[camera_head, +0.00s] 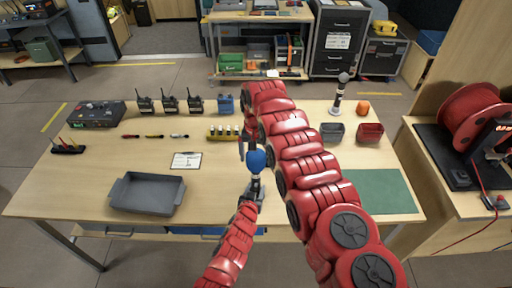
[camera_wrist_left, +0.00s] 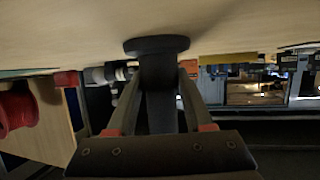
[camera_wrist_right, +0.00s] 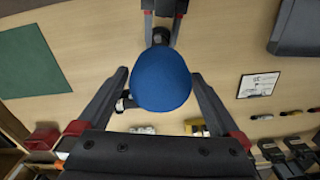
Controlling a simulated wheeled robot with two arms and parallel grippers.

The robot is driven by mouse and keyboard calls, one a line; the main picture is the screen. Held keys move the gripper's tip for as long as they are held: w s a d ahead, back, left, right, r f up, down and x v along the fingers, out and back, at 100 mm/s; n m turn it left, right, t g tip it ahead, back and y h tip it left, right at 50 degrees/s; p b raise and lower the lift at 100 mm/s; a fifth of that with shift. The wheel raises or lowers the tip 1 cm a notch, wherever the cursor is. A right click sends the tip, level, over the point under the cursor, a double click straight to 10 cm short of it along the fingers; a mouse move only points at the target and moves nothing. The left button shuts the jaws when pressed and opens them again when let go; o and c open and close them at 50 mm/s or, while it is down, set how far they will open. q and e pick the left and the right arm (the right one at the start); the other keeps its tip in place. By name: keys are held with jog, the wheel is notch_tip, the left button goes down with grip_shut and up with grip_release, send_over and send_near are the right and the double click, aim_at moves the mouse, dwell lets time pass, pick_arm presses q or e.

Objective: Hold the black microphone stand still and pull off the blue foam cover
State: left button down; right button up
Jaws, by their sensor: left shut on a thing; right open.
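The blue foam cover (camera_head: 256,160) sits on top of the black microphone stand, which stands upright near the front middle of the table. My left gripper (camera_head: 252,190) is shut on the stand below the foam. In the left wrist view the stand (camera_wrist_left: 157,47) shows between the left fingers, with its round foot on the tabletop. My right gripper (camera_head: 249,146) is open close to the foam, its arm arching over from the right. In the right wrist view the foam (camera_wrist_right: 161,80) lies between the spread right fingers (camera_wrist_right: 160,75), with a gap on each side.
A grey tray (camera_head: 147,193) is at the left front, beside a white card (camera_head: 186,160). Radios (camera_head: 170,103) and a blue can (camera_head: 226,103) stand behind. Another microphone (camera_head: 340,93), an orange piece (camera_head: 362,108), grey (camera_head: 332,132) and red bins (camera_head: 369,133) and a green mat (camera_head: 380,191) are at right.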

aim_at(256, 153)
jog(key=shift+f, duration=0.3)
jog(key=c, duration=1.4)
jog(key=shift+r, duration=0.1)
jog(key=shift+r, duration=0.4)
jog(key=shift+r, duration=0.75)
jog(key=shift+r, duration=0.3)
jog(key=shift+r, duration=0.7)
